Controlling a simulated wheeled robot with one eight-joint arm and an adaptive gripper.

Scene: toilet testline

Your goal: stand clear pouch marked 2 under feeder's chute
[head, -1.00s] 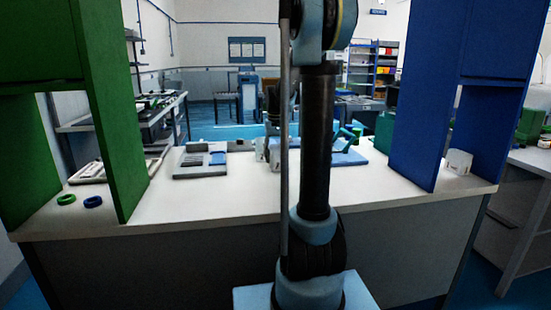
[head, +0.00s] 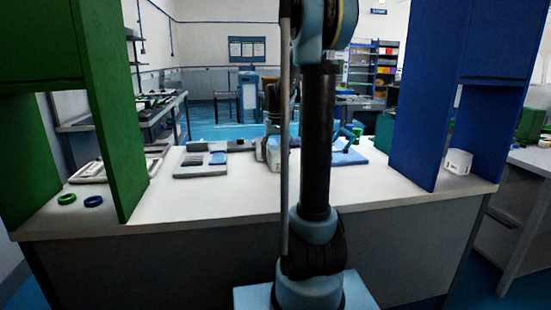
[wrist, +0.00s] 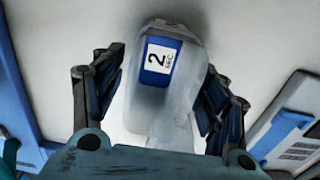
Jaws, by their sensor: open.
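The clear pouch marked 2 (wrist: 165,75) has a blue label with a white patch reading "2 sec". In the wrist view it lies between the two fingers of my open gripper (wrist: 160,100), with a gap visible on both sides. In the head view, a pale shape on the counter (head: 273,155) beside my arm may be this pouch, largely hidden by my arm. I cannot pick out the feeder's chute for certain. A green housing (head: 115,120) stands at the left and a blue housing (head: 425,120) at the right, each with an open space below.
Green (head: 67,198) and blue (head: 93,201) rings lie at the left. A white block (head: 458,162) sits by the blue housing. The counter's front is clear.

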